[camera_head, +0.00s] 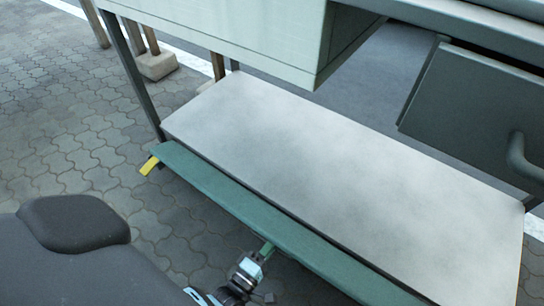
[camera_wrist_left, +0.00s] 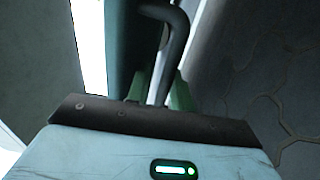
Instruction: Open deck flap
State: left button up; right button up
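The deck flap appears to be the long green board (camera_head: 225,195) along the front edge of the pale lower shelf (camera_head: 350,160). A yellow tab (camera_head: 149,165) sticks out at its left end. My left gripper (camera_head: 266,250) is at the flap's outer side, near the middle of its length. In the left wrist view, a dark curved handle (camera_wrist_left: 178,35) runs down toward the green fingers of my left gripper (camera_wrist_left: 160,95). The handle's lower end seems to lie between them, but whether they are closed on it is unclear. My right gripper is out of view.
A pale green cabinet (camera_head: 230,35) overhangs the shelf. A dark green panel (camera_head: 470,115) with a bar handle (camera_head: 522,160) is at the right. The shelf is bare. Paved floor (camera_head: 80,120) is open at the left.

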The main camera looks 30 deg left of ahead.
pick_arm(q)
jog(key=shift+o, duration=0.4)
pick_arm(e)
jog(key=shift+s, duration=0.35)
pick_arm(q)
jog(key=s+p, duration=0.2)
jog(key=s, duration=0.5)
jog(key=shift+s+a+f, duration=0.15)
jog(key=shift+s+f, duration=0.05)
jog(key=shift+s, duration=0.2)
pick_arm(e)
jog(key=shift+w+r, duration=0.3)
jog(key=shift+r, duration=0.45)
